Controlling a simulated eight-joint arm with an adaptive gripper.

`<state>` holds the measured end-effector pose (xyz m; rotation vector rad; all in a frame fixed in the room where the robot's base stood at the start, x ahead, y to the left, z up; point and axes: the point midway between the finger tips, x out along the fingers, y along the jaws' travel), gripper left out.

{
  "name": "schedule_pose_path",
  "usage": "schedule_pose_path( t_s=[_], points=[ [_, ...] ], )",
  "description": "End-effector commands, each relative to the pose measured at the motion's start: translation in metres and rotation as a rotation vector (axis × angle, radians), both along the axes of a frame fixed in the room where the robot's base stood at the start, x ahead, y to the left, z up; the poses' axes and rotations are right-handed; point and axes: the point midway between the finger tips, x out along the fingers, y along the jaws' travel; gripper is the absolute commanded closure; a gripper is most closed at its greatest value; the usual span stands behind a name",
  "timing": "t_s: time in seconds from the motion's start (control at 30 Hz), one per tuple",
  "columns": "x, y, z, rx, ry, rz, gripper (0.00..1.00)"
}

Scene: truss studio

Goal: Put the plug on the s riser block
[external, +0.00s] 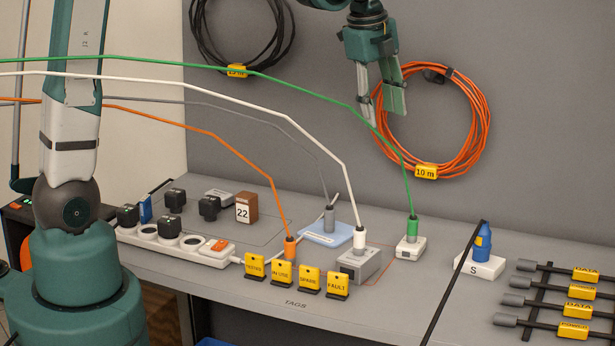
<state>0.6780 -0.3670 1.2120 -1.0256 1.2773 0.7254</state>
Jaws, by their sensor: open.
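The white riser block marked S (468,270) sits on the bench at the right. A blue plug (482,243) stands upright on it, with a black cable running from its top down past the front edge. Other corded plugs stand to the left: a green plug (412,228), a white plug (360,238), a grey plug (329,217) and an orange plug (290,246). The picture does not show which plug the task means. My gripper (384,114) is open and empty, high above the bench near the back panel, up and left of the S block.
A power strip (180,243) with black adapters lies at the left. Yellow tags (309,281) stand at the front. Labelled cables (565,302) lie on a rack at the right. Green, white, grey and orange cords arch across the space left of my gripper.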

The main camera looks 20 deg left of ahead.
Motion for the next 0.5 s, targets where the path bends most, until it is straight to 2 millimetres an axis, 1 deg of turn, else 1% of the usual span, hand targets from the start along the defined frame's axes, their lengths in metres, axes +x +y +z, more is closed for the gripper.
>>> schedule_pose_path(
  t_s=[0.03, 0.1, 0.37, 0.5],
  points=[
    [-0.004, 0.015, 0.006, -0.011, -0.005, 0.048, 0.58],
    [-0.008, 0.032, 0.013, -0.028, -0.013, 0.117, 0.58],
    [-0.030, 0.094, 0.034, -0.096, -0.039, 0.369, 0.58],
    [-0.044, 0.126, 0.043, -0.135, -0.052, 0.502, 0.58]
  ],
)
